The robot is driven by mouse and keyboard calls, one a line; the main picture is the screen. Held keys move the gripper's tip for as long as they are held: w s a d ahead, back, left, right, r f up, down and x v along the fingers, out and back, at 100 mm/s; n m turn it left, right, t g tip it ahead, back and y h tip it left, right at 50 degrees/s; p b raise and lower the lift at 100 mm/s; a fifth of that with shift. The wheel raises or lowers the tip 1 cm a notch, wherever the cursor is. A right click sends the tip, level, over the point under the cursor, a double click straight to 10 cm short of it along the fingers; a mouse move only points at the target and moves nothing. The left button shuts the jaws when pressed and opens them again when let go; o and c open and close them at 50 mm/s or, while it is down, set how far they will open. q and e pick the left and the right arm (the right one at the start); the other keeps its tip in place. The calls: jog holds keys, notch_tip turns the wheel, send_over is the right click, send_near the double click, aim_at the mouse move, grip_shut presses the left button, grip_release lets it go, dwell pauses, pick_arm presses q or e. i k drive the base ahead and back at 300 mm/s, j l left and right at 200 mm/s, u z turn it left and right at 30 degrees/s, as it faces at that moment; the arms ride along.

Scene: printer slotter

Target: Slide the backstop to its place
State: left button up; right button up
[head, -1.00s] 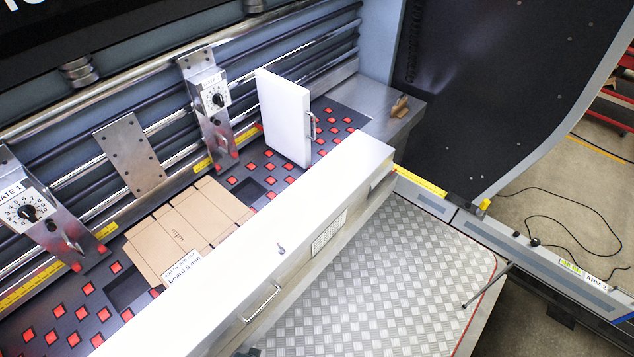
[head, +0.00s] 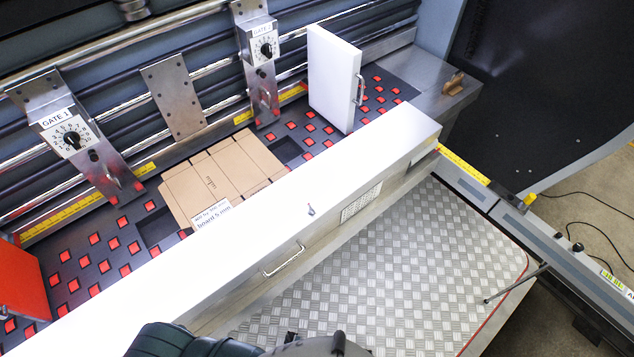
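A long white bar (head: 250,225), which looks like the backstop, runs diagonally across the middle of the head view. It has a metal handle (head: 284,260) on its near face and a small knob (head: 311,210) on its top. Its far side lies alongside the flat brown cardboard blank (head: 235,170), hiding the blank's near edge. Part of my arm shows at the bottom edge, below the bar. No fingertips of either gripper are in view.
Two metal gates (head: 72,135) (head: 262,50) stand along the rails. A white upright plate (head: 333,80) stands at the right and a red one (head: 22,280) at the left. The chequered metal floor (head: 400,270) in front of the bar is mostly clear.

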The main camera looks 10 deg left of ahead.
aim_at(209, 283)
jog(key=k+u, duration=0.15)
jog(key=u, duration=0.2)
jog(key=k+u, duration=0.15)
jog(key=u, duration=0.25)
